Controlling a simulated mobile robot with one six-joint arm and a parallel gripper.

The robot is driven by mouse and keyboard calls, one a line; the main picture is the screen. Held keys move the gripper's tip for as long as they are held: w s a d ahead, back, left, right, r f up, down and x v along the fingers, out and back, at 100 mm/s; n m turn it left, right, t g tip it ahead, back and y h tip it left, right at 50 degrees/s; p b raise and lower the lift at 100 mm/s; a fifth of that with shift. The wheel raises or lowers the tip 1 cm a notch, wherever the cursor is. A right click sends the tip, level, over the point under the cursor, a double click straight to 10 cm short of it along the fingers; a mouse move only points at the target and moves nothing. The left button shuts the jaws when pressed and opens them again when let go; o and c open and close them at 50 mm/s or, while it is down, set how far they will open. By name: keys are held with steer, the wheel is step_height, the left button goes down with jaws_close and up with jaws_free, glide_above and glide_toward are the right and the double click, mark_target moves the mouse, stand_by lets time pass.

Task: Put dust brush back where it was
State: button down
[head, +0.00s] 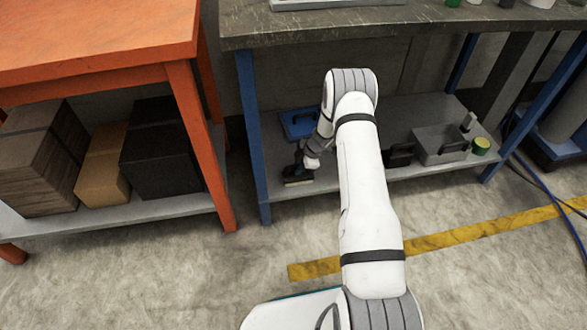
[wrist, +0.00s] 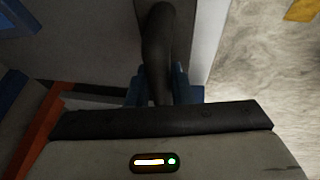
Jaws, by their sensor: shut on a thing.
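The dust brush (head: 298,182) is at the front left of the workbench's lower shelf, with its pale bristle edge low. I cannot tell whether the bristles touch the shelf. My gripper (head: 303,163) is just above the brush and shut on it. In the wrist view, the brush's dark handle (wrist: 158,42) runs between the two fingers of my gripper (wrist: 158,85). My gripper and arm hide part of the brush in the head view.
A blue bin or pan (head: 300,124) lies on the lower shelf (head: 425,110) behind my gripper. A grey toolbox (head: 438,145) and a green-yellow roll (head: 481,146) are farther right. A blue leg (head: 252,135) stands close left. The orange table (head: 95,40) has boxes beneath.

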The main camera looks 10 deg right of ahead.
steer(key=c, duration=1.3)
jaws_free()
steer(key=shift+f, duration=0.1)
